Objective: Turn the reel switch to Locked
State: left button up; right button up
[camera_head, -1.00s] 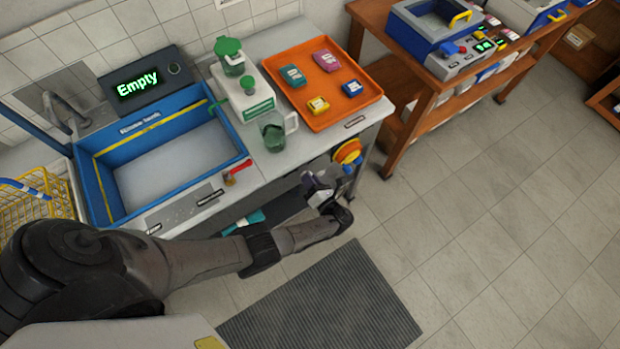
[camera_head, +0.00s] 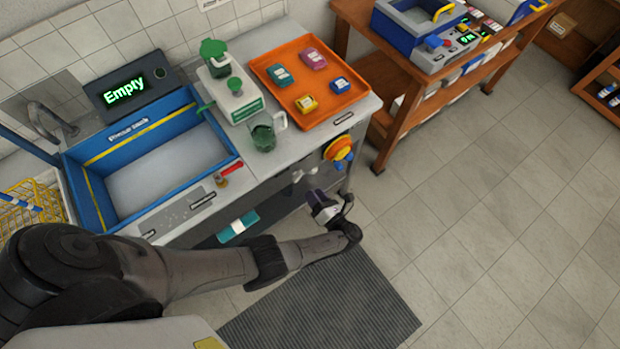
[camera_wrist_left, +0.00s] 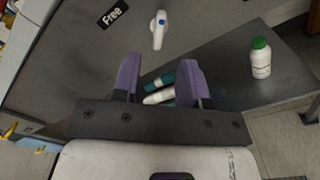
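In the left wrist view a white switch handle (camera_wrist_left: 158,28) with a blue dot stands on the dark grey front panel. A black label reading "Free" (camera_wrist_left: 112,14) is to its left. I see no "Locked" label. My left gripper (camera_wrist_left: 158,78) has purple fingers spread apart with nothing between them. The handle lies beyond the fingertips, apart from them. In the head view the left gripper (camera_head: 316,198) is in front of the bench, below the orange and yellow reel (camera_head: 339,152). The right gripper is not in view.
A white bottle with a green cap (camera_wrist_left: 260,58) and teal-and-white containers (camera_wrist_left: 160,90) show beyond and below my fingers. The bench carries a blue sink (camera_head: 150,165), a green-and-white machine (camera_head: 232,95) and an orange tray (camera_head: 310,85). Open floor lies to the right.

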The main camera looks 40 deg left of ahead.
pick_arm(q)
jog(key=shift+v, duration=2.2)
jog(key=s+a+f+n+g+h, duration=0.1)
jog(key=s+a+n+g+h, duration=0.1)
jog(key=s+n+h, duration=0.45)
jog(key=s+a+f+n+g+h, duration=0.15)
jog(key=s+n+h, duration=0.25)
jog(key=s+n, duration=0.55)
jog(key=s+r+n+t+h+p, duration=0.1)
jog(key=r+n+p, duration=0.3)
jog(key=r, duration=0.6)
jog(key=s+r+n+t+h+p, duration=0.1)
jog(key=s+r+n+h+p, duration=0.1)
jog(key=r+p, duration=0.4)
jog(key=s+r+n+t+h+p, duration=0.1)
jog(key=r+n+h+p, duration=0.3)
jog(key=r, duration=1.2)
jog(key=shift+s+d+r+n+p, duration=0.2)
jog(key=shift+s+d+n+p, duration=0.1)
jog(key=shift+s+n+p, duration=0.4)
